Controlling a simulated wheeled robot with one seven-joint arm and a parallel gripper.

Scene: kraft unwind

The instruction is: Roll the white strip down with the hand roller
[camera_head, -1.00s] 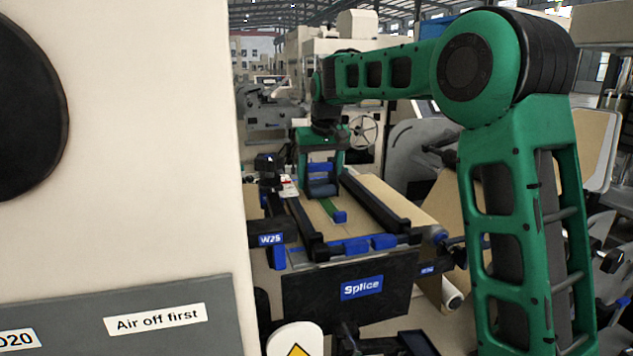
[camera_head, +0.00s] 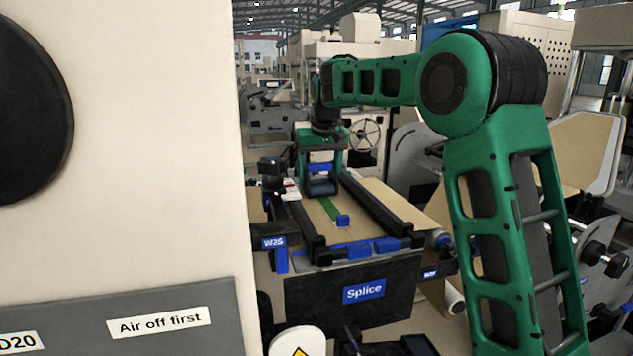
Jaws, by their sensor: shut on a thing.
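My gripper (camera_head: 320,160) is over the far part of the splice table (camera_head: 372,199), pointing down. It is shut on the hand roller (camera_head: 322,187), which has a blue handle part and a dark blue drum. The drum is low, at or close to the brown kraft web; I cannot tell whether it touches. A green strip (camera_head: 330,208) runs along the web from near the roller toward the front and ends at a blue block (camera_head: 343,221). I cannot make out the white strip; the roller and gripper may hide it.
Dark rails (camera_head: 375,207) flank the web on both sides. Blue blocks and a dark bar (camera_head: 359,247) cross the front, above the Splice panel (camera_head: 364,291). A large cream machine cabinet (camera_head: 150,150) fills the left. A handwheel (camera_head: 364,134) stands behind.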

